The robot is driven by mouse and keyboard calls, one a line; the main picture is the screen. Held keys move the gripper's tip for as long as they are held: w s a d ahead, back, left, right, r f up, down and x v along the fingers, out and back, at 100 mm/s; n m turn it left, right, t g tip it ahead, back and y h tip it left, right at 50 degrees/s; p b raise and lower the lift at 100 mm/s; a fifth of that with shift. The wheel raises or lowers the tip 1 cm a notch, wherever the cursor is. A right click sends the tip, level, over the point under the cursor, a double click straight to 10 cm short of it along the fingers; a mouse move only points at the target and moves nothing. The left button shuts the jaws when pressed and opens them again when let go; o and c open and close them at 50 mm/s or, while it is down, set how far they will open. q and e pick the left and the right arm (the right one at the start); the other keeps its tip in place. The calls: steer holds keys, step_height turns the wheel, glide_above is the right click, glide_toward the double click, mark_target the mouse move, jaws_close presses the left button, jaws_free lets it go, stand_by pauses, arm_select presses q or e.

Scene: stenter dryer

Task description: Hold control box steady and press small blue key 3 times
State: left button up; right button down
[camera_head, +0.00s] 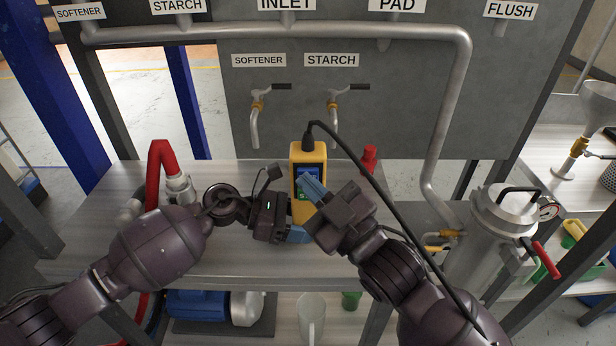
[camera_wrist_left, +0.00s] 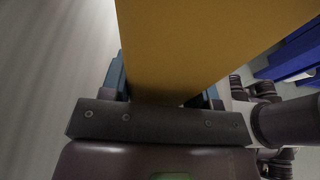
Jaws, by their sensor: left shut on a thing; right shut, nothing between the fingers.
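The yellow control box (camera_head: 309,153) stands upright above the metal table, with a black cable at its top. It fills the upper middle of the left wrist view (camera_wrist_left: 200,40). My left gripper (camera_head: 296,233) is shut on its lower part, with a blue finger on either side in the left wrist view (camera_wrist_left: 163,92). My right gripper (camera_head: 312,188) is shut and empty, its blue fingertips in front of the box's face. Whether they touch it, I cannot tell. A dark blue panel and a bit of green show on the face; the small blue key cannot be made out.
A red hose (camera_head: 160,165) with a metal fitting stands left on the table (camera_head: 90,255). The black cable (camera_head: 385,190) runs down past my right arm. A steel vessel (camera_head: 500,235) stands at right; taps (camera_head: 334,115) hang behind.

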steer(key=shift+s, duration=0.9)
steer(key=shift+s, duration=2.5)
stand_by(0.9)
steer(key=s, duration=0.3)
steer(key=shift+s, duration=0.4)
steer(key=w, duration=0.8)
steer(key=shift+w, duration=0.4)
